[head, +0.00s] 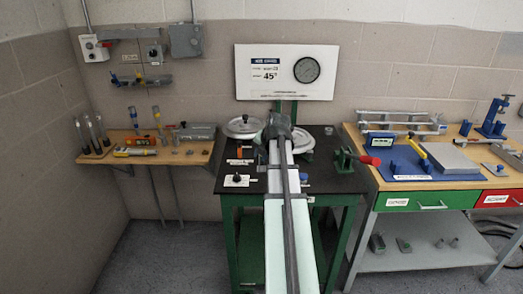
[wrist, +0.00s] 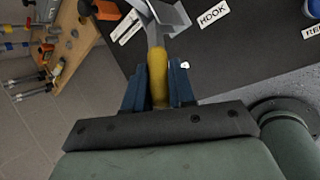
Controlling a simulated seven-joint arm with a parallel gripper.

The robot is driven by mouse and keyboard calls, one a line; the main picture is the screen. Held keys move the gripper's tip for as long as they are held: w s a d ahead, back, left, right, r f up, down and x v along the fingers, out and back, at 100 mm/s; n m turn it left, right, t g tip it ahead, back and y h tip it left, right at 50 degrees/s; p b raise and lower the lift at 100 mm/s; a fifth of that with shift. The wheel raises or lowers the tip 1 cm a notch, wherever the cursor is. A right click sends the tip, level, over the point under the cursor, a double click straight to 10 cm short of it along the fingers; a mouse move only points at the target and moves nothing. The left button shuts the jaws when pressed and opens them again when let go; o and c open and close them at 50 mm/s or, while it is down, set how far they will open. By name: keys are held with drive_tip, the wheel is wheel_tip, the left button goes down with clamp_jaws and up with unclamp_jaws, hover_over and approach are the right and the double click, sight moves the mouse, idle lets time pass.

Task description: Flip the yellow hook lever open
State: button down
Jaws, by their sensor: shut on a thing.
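The yellow hook lever (wrist: 158,70) shows in the wrist view, pointing down from a grey metal bracket (wrist: 170,17) at the top. My gripper (wrist: 158,88) is shut on the lever, with one dark blue finger on each side of it. A white label reading HOOK (wrist: 213,14) lies right of the bracket on the black tabletop. In the head view my arm reaches over the black table (head: 333,182) and hides the lever and my fingertips.
On the black table, a red-handled green vise (head: 352,160) stands right and a white switch box (head: 238,180) left. A wooden shelf with tools (head: 190,157) is at the left. A workbench with a blue mat (head: 400,170) is at the right.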

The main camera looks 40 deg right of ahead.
drive_tip(key=shift+s+a+f+n+t+h, duration=0.15)
drive_tip(key=shift+f+t+h, duration=0.3)
drive_tip(key=shift+t, duration=0.1)
drive_tip(key=shift+s+a+f+n+t+h, duration=0.1)
drive_tip(key=shift+s+a+f+t+h, duration=0.1)
drive_tip(key=shift+f+t+h, duration=0.3)
drive_tip(key=shift+s+a+f+n+t+h, duration=0.15)
drive_tip(key=shift+f+t+h, duration=0.3)
drive_tip(key=shift+t, duration=0.1)
drive_tip(key=c, duration=1)
unclamp_jaws()
drive_tip(key=shift+o, duration=0.2)
drive_tip(key=v, duration=0.7)
drive_tip(key=shift+a, duration=0.1)
